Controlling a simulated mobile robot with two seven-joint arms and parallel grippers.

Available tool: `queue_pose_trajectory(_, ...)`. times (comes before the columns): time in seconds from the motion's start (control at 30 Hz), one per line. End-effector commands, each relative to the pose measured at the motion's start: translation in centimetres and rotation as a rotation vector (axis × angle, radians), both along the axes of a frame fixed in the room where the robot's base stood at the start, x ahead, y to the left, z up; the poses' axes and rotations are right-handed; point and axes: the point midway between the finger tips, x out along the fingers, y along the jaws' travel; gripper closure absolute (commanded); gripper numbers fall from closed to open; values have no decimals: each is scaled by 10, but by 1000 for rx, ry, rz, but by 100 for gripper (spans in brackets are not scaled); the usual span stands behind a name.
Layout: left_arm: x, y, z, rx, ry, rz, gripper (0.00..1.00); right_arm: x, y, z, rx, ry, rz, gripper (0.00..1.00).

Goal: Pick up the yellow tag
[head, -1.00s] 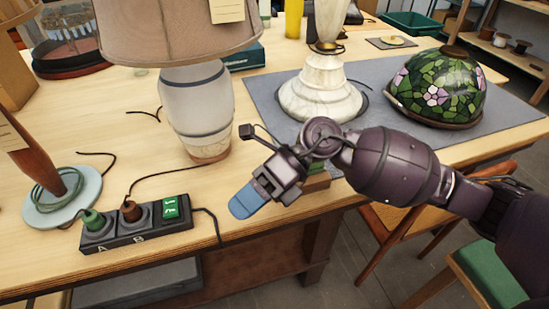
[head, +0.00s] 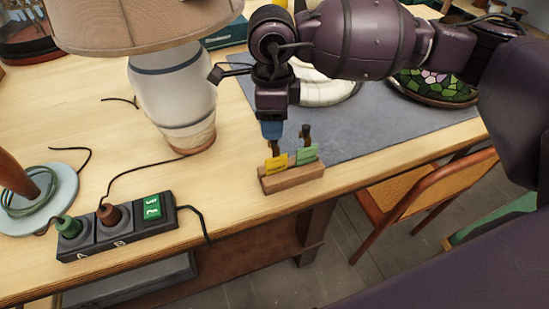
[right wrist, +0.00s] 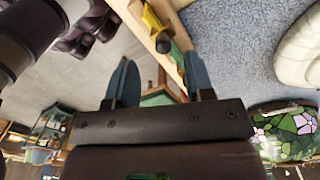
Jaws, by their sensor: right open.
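The yellow tag (head: 277,163) stands upright in a small wooden holder (head: 292,180) near the table's front edge. A green tag (head: 307,153) stands to its right in the same holder. Dark knobs rise behind the tags. My right gripper (head: 271,131) points down just above and behind the yellow tag, apart from it. In the right wrist view its two blue fingers (right wrist: 159,62) are spread with nothing gripped. The yellow tag (right wrist: 154,22) shows there beyond the fingertips, near the top. My left gripper is not in view.
A switch box (head: 117,226) with green and brown plugs lies at front left, its cable running near the table edge. A white-blue lamp (head: 172,98) stands left of my right gripper. A grey mat (head: 370,127) lies to the right, with a stained-glass shade (head: 436,86) on it.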

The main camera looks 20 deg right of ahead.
Motion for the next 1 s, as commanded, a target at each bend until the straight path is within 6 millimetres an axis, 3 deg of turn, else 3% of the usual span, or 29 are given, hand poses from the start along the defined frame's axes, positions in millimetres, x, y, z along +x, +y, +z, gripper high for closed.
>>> queue_pose_trajectory(0.4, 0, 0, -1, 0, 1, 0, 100, 1, -2, -46, 2, 2, 1, 52)
queue_pose_trajectory(0.7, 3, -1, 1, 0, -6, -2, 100, 1, -2, -51, 2, 0, 1, 53)
queue_pose_trajectory(1.0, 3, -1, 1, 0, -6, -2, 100, 1, -2, -51, 2, 0, 0, 97)
